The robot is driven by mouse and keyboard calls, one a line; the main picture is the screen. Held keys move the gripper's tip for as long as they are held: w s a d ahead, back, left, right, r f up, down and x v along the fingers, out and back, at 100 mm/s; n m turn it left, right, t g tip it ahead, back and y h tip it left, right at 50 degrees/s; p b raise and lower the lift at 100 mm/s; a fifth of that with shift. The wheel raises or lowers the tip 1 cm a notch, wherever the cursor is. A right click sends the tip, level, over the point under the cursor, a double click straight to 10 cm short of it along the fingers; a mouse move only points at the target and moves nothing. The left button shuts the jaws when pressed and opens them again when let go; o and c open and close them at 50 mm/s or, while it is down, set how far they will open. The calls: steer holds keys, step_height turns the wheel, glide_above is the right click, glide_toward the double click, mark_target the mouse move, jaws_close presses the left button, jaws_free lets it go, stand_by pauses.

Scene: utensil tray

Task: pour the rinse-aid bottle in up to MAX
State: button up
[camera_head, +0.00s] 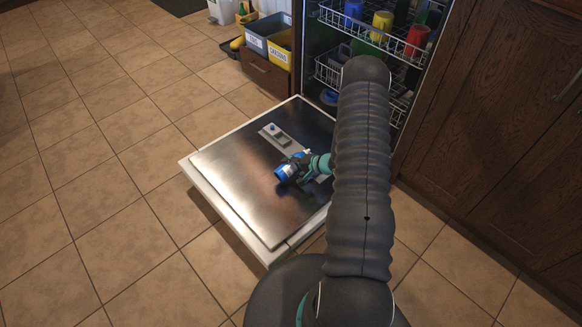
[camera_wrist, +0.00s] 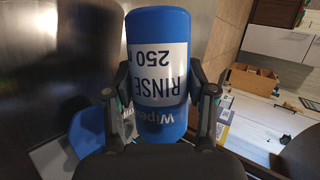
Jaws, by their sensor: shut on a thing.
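The rinse-aid bottle (camera_head: 284,171) is blue with a white label. My gripper (camera_head: 297,170) is shut on it and holds it over the open dishwasher door (camera_head: 232,170). In the wrist view the bottle (camera_wrist: 158,55) sits between the two fingers of my gripper (camera_wrist: 160,98), its lettering "RINSE 250" upside down. The bottle's tilt is hard to tell from the head view. The dispenser (camera_head: 275,136) is a small pale panel on the door's inner face, up and left of the bottle and apart from it.
Dishwasher racks (camera_head: 345,72) with coloured cups stand behind the door. A grey bin (camera_head: 262,38) and a yellow bin (camera_head: 280,50) are at the upper middle. Wooden cabinets (camera_head: 500,110) close off the right. The tiled floor (camera_head: 90,180) at left is clear.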

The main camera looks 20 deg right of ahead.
steer(key=shift+r+y+p, duration=0.4)
steer(key=shift+r+p, duration=0.1)
steer(key=shift+p, duration=0.2)
stand_by(4.2)
steer(key=shift+r+m, duration=0.25)
steer(key=shift+m, duration=0.15)
stand_by(1.7)
steer(key=shift+f+n+h, duration=0.4)
steer(key=shift+n+h, duration=0.2)
steer(key=shift+d+h+b, duration=0.15)
steer(key=shift+h+b, duration=0.15)
